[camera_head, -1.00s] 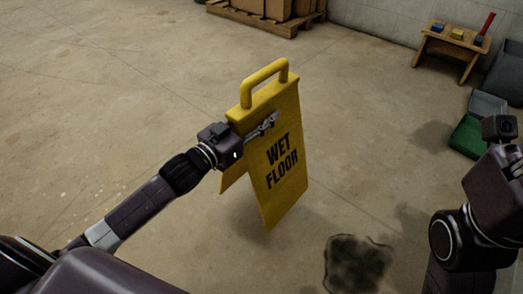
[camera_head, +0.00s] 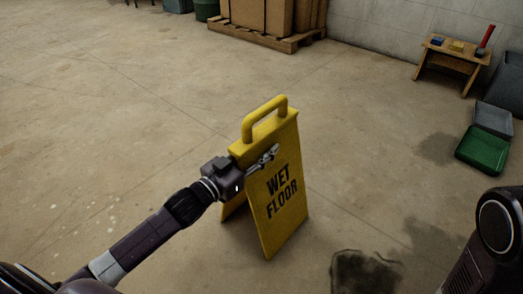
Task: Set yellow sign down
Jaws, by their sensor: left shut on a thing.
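The yellow sign (camera_head: 285,203) reads WET FLOOR and has a loop handle on top. It is upright with its two panels spread apart at the bottom. My left gripper (camera_head: 268,157) is shut on the sign near the top of its left edge. The sign's lower edge is close to the floor; I cannot tell for sure whether it touches. My right arm shows at the lower right, but its gripper is out of the picture.
A dark stain (camera_head: 365,272) lies on the floor right of the sign. A green dustpan-like tray (camera_head: 483,150) and a grey one (camera_head: 493,119) lie at the right. A small wooden stool (camera_head: 450,58) and a pallet with boxes (camera_head: 265,36) stand at the back. The floor at left is clear.

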